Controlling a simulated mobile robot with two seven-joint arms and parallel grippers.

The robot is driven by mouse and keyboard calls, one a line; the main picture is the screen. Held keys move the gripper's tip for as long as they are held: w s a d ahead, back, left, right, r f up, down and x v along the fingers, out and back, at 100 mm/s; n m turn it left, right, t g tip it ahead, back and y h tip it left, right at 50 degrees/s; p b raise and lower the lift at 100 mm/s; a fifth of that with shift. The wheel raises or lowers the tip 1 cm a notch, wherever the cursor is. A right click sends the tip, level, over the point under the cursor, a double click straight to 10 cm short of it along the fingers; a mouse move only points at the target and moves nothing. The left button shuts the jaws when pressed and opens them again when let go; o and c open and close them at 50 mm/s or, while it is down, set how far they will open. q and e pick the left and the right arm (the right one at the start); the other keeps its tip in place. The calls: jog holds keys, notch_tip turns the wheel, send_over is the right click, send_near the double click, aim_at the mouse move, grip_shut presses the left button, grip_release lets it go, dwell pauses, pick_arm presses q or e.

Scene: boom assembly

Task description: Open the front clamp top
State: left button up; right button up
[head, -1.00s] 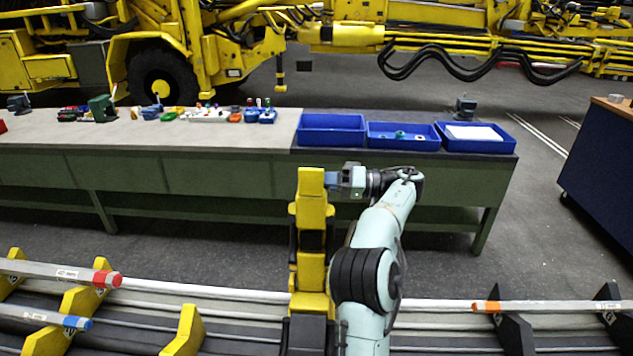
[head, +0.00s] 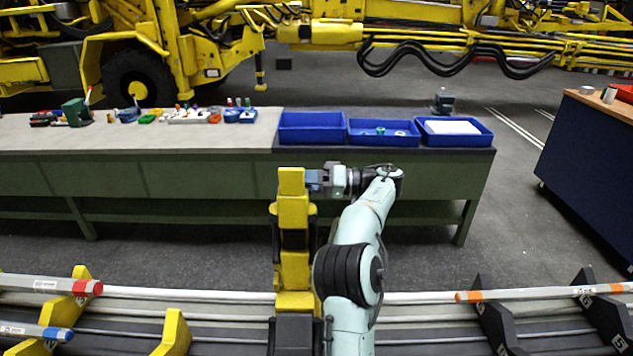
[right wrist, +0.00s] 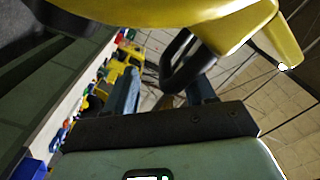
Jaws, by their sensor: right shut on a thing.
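The front clamp (head: 292,265) is a tall yellow post standing in the middle of the head view. Its yellow top (head: 291,180) is upright at the post's upper end. In the right wrist view the yellow clamp top (right wrist: 170,10) fills the upper edge, with a black loop handle (right wrist: 185,62) below it. My right gripper (head: 314,181) is at the right side of the clamp top, and its fingers (right wrist: 163,92) are shut on the handle. The exact finger contact is partly hidden. My left gripper is not in view.
A long workbench (head: 150,175) stands behind the clamp with blue trays (head: 312,142) and small coloured parts on it. Bars with red, blue and orange ends lie on supports (head: 175,335) at both sides. A dark blue cabinet (head: 590,165) is at the right.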

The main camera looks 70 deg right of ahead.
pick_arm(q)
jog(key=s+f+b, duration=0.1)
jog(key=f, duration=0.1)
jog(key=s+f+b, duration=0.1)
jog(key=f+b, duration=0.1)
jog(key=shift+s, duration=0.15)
pick_arm(e)
jog(key=v, duration=1.3)
jog(key=shift+s, duration=0.2)
